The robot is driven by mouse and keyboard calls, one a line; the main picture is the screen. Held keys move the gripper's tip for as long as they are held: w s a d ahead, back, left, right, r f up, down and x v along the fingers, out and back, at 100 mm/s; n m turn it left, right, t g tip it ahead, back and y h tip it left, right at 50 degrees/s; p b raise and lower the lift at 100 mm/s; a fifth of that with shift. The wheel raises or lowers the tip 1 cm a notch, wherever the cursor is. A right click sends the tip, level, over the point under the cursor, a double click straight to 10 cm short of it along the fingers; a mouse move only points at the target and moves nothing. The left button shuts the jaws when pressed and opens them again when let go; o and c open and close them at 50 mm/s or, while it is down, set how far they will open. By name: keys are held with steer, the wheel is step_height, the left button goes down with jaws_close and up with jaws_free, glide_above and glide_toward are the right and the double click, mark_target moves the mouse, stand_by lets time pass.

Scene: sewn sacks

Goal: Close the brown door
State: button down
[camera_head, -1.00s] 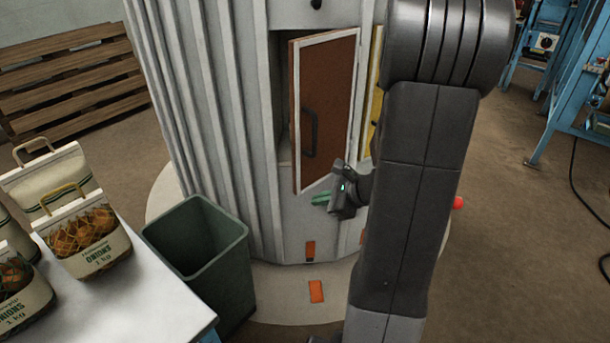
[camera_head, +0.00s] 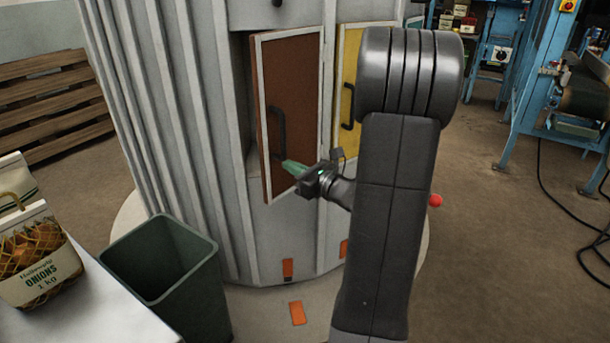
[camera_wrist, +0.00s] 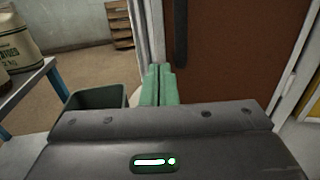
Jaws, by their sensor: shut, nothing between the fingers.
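The brown door (camera_head: 296,78) with a white frame and dark handle hangs partly open on the grey ribbed cabinet. A dark gap shows along its left edge. It also fills the upper right of the wrist view (camera_wrist: 222,50), with its handle (camera_wrist: 180,30) near the middle. My gripper (camera_head: 290,166) is at the lower part of the door, just below the handle. Its green fingers (camera_wrist: 159,85) are together and empty. They appear in front of the door's face in the head view; whether they touch it, I cannot tell.
A yellow door (camera_head: 347,85) is right of the brown one, partly hidden by my arm. A dark green bin (camera_head: 165,265) stands at the lower left, beside a white table (camera_head: 95,310) with onion bags (camera_head: 38,262). Wooden pallets (camera_head: 50,105) lean at the back left.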

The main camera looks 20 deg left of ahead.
mark_target(266, 154)
steer(key=x, duration=0.7)
